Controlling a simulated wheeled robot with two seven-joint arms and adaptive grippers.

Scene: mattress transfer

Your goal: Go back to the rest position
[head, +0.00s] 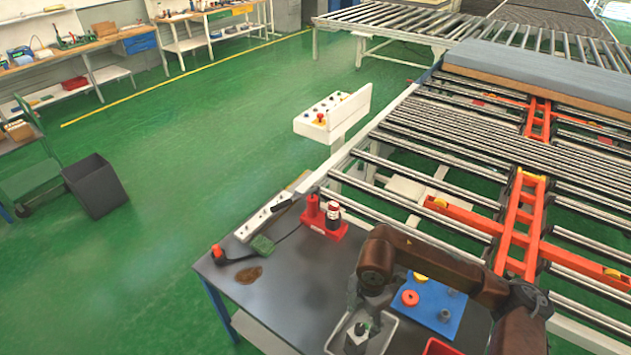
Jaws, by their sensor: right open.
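My right arm comes in from the lower right, dark brown, over the near dark table (268,298). My right gripper (366,318) points down at the end of this arm. It is open, above a light grey tray (388,340) that holds a dark metal part (356,340). I cannot tell whether the fingers touch this part. My left gripper is out of view. A mattress (545,70), grey on top with a brown side, lies on the roller conveyor (440,135) at the upper right.
A blue plate (447,306) with small parts lies right of the tray. A red holder (325,222) stands at the table's back edge. A white control box (332,115) stands beside the conveyor. Green floor at left is mostly clear, with a dark bin (96,187).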

